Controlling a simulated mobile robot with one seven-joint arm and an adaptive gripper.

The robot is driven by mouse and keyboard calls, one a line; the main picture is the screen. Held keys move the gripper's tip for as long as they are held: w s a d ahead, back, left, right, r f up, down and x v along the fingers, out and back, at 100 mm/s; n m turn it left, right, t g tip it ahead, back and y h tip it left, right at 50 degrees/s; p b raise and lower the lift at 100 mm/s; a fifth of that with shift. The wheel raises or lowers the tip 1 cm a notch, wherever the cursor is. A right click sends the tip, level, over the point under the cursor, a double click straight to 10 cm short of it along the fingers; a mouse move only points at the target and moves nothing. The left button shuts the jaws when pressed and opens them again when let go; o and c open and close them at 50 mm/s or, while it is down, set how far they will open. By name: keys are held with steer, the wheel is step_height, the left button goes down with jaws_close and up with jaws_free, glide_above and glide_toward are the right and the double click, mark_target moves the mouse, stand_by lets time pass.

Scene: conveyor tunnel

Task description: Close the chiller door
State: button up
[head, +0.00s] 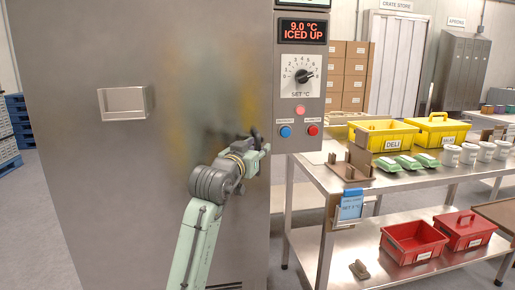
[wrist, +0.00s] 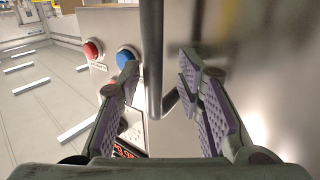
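The chiller door (head: 110,180) is a large plain steel panel filling the left of the head view. A small square metal fitting (head: 124,102) is on its face. My gripper (head: 258,146) is at the door's right edge, beside the control panel. In the wrist view my gripper (wrist: 158,68) is open, with a vertical steel bar handle (wrist: 152,50) between its purple-padded fingers. Gaps show on both sides of the bar. The bar's lower end bends toward the steel surface. I cannot tell whether the door is fully shut.
The control panel (head: 301,90) reads 9.0 °C ICED UP, with a dial, a blue button (head: 286,131) and a red button (head: 313,130). A steel table (head: 400,183) on the right holds yellow crates (head: 382,134); red crates (head: 413,243) stand on its shelf.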

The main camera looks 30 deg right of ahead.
steer(key=v, duration=1.1)
steer(key=shift+s, duration=0.1)
